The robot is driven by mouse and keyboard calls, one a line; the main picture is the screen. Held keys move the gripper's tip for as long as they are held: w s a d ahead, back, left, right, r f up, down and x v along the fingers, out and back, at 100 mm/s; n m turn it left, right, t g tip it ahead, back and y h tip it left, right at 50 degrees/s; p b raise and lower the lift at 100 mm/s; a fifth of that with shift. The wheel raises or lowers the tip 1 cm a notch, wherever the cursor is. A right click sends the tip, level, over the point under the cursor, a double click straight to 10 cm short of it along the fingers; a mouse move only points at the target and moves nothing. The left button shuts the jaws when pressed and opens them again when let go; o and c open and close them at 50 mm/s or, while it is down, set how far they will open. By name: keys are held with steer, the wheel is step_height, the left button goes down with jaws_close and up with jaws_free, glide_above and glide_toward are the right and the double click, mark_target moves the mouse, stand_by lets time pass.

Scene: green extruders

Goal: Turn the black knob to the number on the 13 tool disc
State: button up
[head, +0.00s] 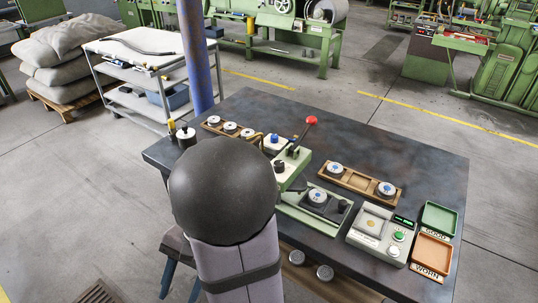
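Several round tool discs with pale tops and blue marks are on the dark table (395,148); their numbers are too small to read, so I cannot tell which is 13. Three discs (230,127) sit in a wooden holder at the back left. Two discs (336,169) sit in another wooden holder at right. One disc (317,196) sits on a green fixture (338,217). A small black knob-like part (343,205) is beside it; I cannot tell whether it is the task's knob. My gripper is not visible; my dark rounded arm part covers the table's left front.
A green press (291,170) with a red-topped lever (311,120) stands mid-table. A scale-like box (380,234) with a green display is at right. Beyond it are a green GOOD tray (439,218) and an orange WORN tray (432,252). The table's back right is clear.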

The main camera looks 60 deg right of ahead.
mark_target(288, 170)
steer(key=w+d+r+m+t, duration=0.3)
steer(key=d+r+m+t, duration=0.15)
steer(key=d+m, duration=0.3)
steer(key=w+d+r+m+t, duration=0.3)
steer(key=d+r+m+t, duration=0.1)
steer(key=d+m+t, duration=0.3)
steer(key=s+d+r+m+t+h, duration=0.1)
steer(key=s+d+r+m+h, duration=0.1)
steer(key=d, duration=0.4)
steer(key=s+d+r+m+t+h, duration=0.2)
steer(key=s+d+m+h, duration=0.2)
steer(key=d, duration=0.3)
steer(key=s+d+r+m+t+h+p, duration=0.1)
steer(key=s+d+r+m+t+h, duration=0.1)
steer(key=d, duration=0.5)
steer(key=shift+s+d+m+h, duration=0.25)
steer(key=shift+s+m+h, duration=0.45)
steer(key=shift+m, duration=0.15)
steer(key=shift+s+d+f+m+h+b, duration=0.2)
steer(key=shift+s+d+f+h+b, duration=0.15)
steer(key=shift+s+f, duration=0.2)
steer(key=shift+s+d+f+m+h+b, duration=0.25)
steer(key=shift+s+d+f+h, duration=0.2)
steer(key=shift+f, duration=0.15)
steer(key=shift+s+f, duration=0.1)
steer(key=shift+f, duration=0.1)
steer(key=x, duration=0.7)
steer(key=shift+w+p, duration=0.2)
steer(key=shift+p, duration=0.2)
